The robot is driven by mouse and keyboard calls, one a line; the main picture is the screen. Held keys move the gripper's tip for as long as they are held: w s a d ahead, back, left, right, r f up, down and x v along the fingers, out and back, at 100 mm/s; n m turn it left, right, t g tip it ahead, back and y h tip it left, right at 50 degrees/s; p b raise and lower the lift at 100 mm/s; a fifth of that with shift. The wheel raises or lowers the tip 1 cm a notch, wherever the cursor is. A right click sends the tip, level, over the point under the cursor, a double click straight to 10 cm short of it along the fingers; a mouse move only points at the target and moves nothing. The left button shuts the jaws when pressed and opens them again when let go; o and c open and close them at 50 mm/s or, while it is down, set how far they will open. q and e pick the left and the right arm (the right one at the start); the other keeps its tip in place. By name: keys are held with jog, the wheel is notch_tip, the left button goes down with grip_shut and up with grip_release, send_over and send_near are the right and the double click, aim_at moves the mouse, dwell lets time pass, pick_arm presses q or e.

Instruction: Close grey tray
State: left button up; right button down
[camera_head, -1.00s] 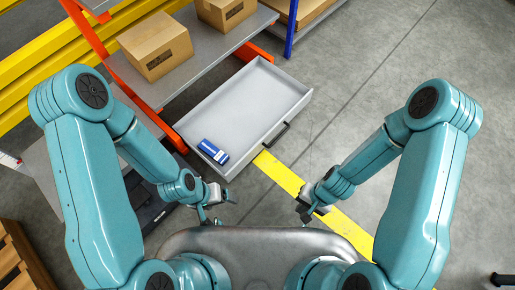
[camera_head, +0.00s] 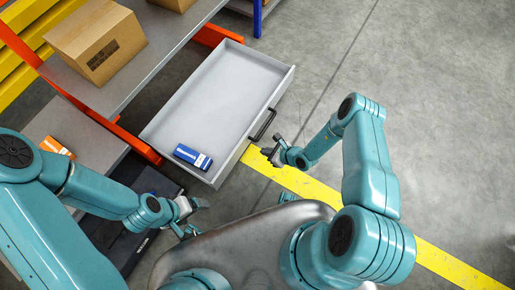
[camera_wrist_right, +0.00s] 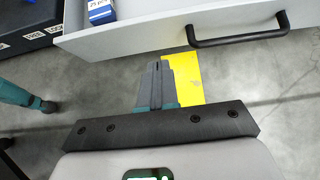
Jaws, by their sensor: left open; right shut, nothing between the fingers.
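The grey tray (camera_head: 225,95) is a pulled-out drawer under the grey shelf, with a black bar handle (camera_head: 263,124) on its front. A blue and white box (camera_head: 193,157) lies inside at its near left corner. In the right wrist view the tray's front (camera_wrist_right: 150,38) and its handle (camera_wrist_right: 238,32) cross the top. My right gripper (camera_head: 269,152) is shut and empty, just in front of the tray front, below the handle and apart from it; its fingers (camera_wrist_right: 158,80) point at the front. My left gripper (camera_head: 197,209) is open and empty, below the tray's near left corner.
A cardboard box (camera_head: 95,45) stands on the grey shelf (camera_head: 150,65) above the tray, between orange posts. An orange box (camera_head: 57,147) lies on a lower shelf at left. A yellow floor line (camera_head: 290,178) runs past the tray; the floor at right is clear.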

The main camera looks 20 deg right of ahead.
aim_at(241, 145)
jog(key=b+x, duration=0.1)
jog(key=x, duration=0.2)
jog(key=r+b+x, duration=0.1)
jog(key=b+x, duration=0.1)
jog(key=x, duration=0.2)
jog(key=w+a+b+x, duration=0.1)
jog(key=x, duration=0.2)
jog(key=shift+w+a+r+b, duration=0.15)
jog(key=shift+w+a+b, duration=0.05)
jog(key=shift+w+b, duration=0.15)
jog(key=shift+w+a, duration=0.1)
